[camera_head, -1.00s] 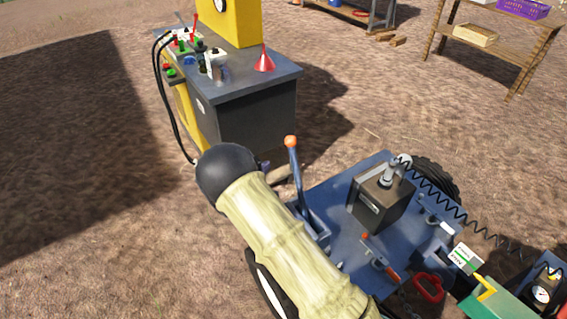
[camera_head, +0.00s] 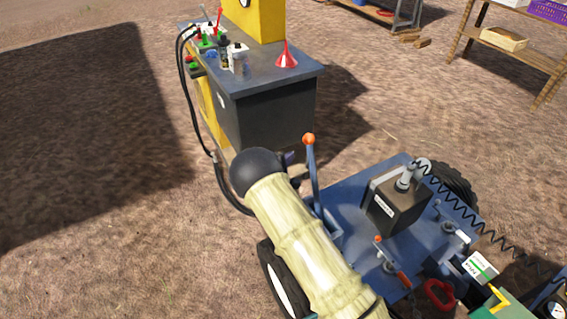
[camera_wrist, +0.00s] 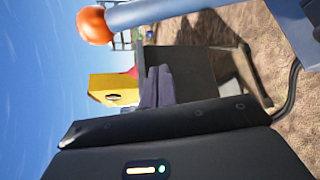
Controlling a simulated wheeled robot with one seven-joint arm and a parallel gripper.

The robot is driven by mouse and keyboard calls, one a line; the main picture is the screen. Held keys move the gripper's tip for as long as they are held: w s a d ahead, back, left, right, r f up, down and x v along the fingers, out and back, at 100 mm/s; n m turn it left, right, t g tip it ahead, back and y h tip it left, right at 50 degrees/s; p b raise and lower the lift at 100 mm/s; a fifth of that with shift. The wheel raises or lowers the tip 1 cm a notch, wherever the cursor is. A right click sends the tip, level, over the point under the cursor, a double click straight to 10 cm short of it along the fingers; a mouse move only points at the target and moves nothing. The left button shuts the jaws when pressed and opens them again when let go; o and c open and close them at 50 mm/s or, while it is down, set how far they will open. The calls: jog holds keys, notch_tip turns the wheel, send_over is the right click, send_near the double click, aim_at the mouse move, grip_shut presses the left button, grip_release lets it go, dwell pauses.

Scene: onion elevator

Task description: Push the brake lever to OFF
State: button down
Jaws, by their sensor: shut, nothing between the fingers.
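The brake lever, a blue bar with an orange ball knob (camera_head: 309,139), stands up from the left part of the blue cart deck (camera_head: 352,232) in the head view. In the wrist view its orange knob (camera_wrist: 95,25) and blue shaft (camera_wrist: 180,9) cross the top edge. My gripper shows in the wrist view as dark fingers (camera_wrist: 157,86) closed together and empty, below the lever in the picture. In the head view my arm hides most of the gripper; a small dark part (camera_head: 289,158) shows just left of the lever. I cannot tell whether it touches the lever. No OFF marking is readable.
A dark box with a knobbed handle (camera_head: 397,201) and a smaller orange-tipped lever (camera_head: 392,262) stand on the deck. A wooden shelf (camera_head: 515,56) is at the far right. Open dirt lies left.

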jog(key=d, duration=0.1)
jog(key=d+p, duration=0.1)
jog(key=d, duration=0.2)
jog(key=shift+w+d+r+p, duration=0.15)
jog(key=shift+w+r+p, duration=0.15)
jog(key=shift+w, duration=0.05)
dwell(0.7)
